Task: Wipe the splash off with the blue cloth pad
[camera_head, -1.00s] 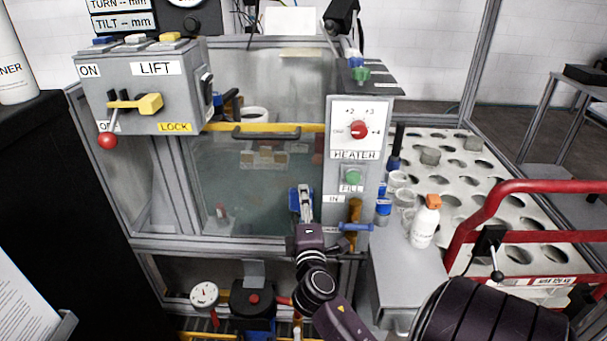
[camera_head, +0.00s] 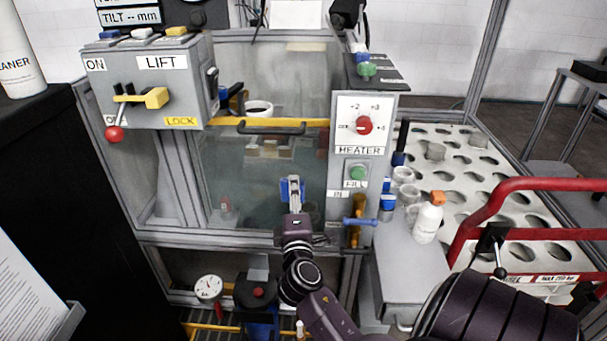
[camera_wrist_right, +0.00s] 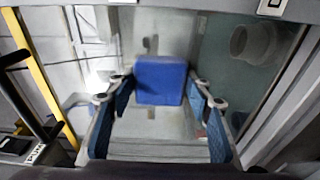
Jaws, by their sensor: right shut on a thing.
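My right gripper (camera_head: 292,190) is in front of the clear window (camera_head: 240,185) of the grey cabinet, near its lower right part. It is shut on the blue cloth pad (camera_wrist_right: 160,80), which sits between its fingertips in the right wrist view. In the head view only a little of the blue pad shows around the fingers. I cannot tell whether the pad touches the window. I cannot make out the splash clearly in either view; the pad and gripper hide part of the pane. My left gripper is not in view.
A yellow bar with a black handle (camera_head: 270,127) crosses the window above the gripper. The heater panel (camera_head: 361,150) with a red knob stands close to its right. A blue tap handle (camera_head: 360,222) juts out below it. A white bottle (camera_head: 427,222) stands further right.

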